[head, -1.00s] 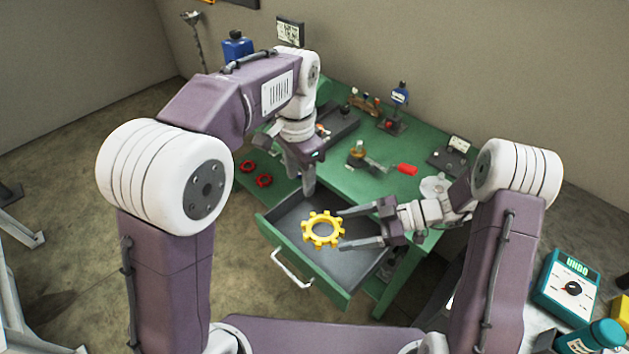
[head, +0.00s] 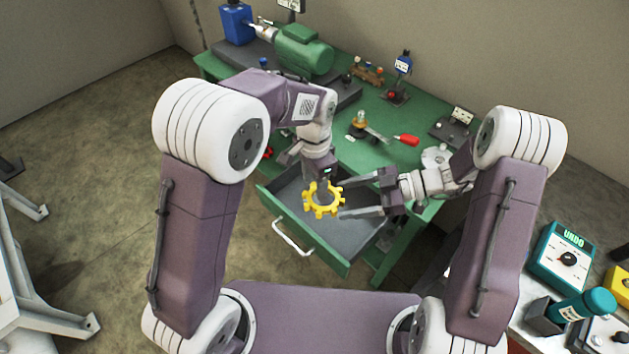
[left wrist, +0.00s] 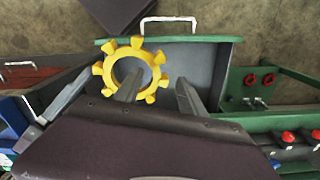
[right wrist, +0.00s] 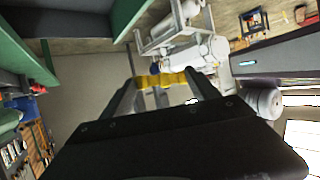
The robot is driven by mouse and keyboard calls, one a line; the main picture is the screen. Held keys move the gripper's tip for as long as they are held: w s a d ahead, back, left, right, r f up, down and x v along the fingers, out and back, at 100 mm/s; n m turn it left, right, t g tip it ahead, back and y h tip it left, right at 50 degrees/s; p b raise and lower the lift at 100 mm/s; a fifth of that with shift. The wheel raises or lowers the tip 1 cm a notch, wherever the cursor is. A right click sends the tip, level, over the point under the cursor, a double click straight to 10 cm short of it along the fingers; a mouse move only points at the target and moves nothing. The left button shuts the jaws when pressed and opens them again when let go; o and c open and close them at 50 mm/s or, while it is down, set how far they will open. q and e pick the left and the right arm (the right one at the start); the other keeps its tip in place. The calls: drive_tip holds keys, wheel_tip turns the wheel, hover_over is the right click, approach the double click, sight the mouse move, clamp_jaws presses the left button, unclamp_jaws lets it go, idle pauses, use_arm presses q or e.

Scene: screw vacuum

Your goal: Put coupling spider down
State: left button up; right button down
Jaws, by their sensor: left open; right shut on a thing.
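The coupling spider (head: 309,206) is a yellow toothed ring, held above the open drawer (head: 350,245). My right gripper (head: 342,198) is shut on the coupling spider from the right. The right wrist view shows its yellow edge (right wrist: 160,80) between the two fingers. My left gripper (head: 320,186) is open, just behind and above the ring. In the left wrist view one left finger overlaps the opening of the coupling spider (left wrist: 106,70), and the other is to the ring's right. I cannot tell whether the left fingers touch it.
The green workbench (head: 365,160) carries a green motor (head: 303,50), a red-handled tool (head: 406,139) and small stands. The grey drawer floor shows no objects. A teal UNDO box (head: 565,258) and a teal bottle (head: 588,305) are at the right.

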use_arm(q)
drive_tip(key=shift+f, duration=0.2)
clamp_jaws()
use_arm(e)
drive_tip(key=shift+c, duration=0.6)
unclamp_jaws()
drive_tip(key=v, duration=1.2)
